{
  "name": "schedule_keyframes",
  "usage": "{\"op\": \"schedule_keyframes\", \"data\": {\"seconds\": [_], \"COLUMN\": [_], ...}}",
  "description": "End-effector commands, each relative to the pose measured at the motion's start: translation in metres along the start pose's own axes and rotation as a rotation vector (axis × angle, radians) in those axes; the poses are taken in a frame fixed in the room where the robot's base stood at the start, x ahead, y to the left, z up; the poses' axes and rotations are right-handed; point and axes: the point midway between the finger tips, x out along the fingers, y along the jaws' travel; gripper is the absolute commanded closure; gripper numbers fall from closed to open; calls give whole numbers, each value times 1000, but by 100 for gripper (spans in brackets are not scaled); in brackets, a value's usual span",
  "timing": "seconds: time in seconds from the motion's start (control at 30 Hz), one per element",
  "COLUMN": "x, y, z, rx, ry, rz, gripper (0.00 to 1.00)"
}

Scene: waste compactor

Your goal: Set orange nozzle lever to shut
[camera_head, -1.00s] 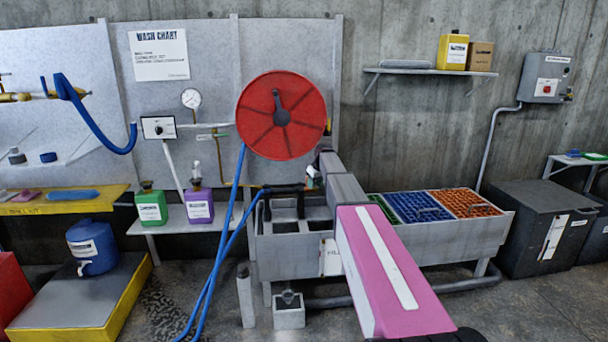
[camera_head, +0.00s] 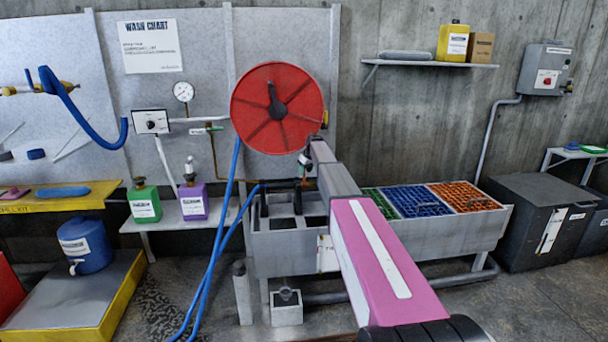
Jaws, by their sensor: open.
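A dark spray nozzle (camera_head: 283,186) lies across the top of the grey sink stand, joined to a blue hose. A tiny orange patch (camera_head: 309,183) shows at its right end and looks like the orange lever; its exact setting is too small to read. My gripper (camera_head: 304,168) is at the far end of my pink and grey arm, open, close above the nozzle's right end. Its fingers are small and partly hidden by my arm. I cannot tell whether they touch the lever.
A red hose reel (camera_head: 277,108) hangs just behind my gripper. Trays with green, blue and orange grids (camera_head: 467,197) sit right of my arm. Green (camera_head: 144,203) and purple (camera_head: 194,204) bottles stand on a shelf to the left. Blue hose (camera_head: 217,245) hangs to the floor.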

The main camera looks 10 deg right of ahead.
Motion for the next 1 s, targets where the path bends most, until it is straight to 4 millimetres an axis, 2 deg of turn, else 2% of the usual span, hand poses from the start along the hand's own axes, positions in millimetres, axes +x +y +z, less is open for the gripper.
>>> {"op": "schedule_keyframes", "data": {"seconds": [0.1, 0.2, 0.47, 0.5, 0.6, 1.0], "x": [16, 22, 23, 23, 23, 23], "y": [0, 0, 0, 0, 0, -1], "z": [-1, 0, 0, 0, 0, 0], "rx": [0, 0, 0, 0, 0, -11], "ry": [1, 0, 1, 1, 1, 41], "rz": [0, 0, 0, 0, 0, 25], "gripper": [59, 59, 59, 72, 100, 100]}}
